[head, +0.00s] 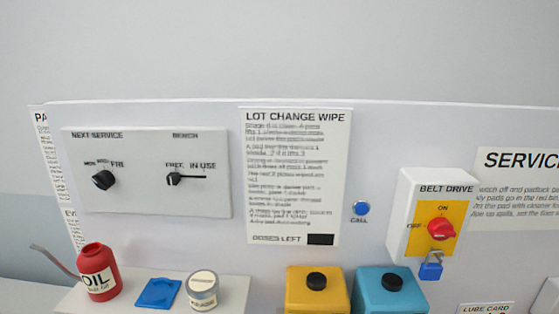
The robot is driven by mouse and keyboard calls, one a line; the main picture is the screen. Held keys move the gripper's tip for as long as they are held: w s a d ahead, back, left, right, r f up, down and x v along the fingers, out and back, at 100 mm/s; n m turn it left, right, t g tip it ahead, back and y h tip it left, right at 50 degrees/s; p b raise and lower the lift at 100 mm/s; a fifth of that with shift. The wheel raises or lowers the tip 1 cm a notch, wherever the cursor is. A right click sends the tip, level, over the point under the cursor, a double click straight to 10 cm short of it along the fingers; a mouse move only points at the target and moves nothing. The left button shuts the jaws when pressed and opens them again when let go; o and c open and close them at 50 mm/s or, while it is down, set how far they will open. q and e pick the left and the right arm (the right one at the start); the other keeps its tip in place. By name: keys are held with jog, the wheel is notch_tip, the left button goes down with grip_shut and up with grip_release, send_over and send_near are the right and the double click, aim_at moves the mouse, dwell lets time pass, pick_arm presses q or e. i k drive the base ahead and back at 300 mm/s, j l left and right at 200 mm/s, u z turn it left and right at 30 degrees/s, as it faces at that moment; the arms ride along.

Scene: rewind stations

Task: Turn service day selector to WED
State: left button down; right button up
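The service day selector (103,180) is a black round knob under the words NEXT SERVICE, at the left of a grey wall panel (140,204) in the head view. Small day labels sit above it; MON is at the left and FRI at the right, and the middle one is too blurred to read surely. I cannot tell which label the knob points at. Neither of my grippers shows in the head view.
Right of the selector is the BENCH switch (174,179), its thin lever pointing right. Below stand a red oil can (97,270), a blue pad (158,293) and a tin (202,290). A padlocked belt drive box (405,215) is at right.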

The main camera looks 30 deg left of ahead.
aim_at(104, 180)
jog(key=u, duration=1.7)
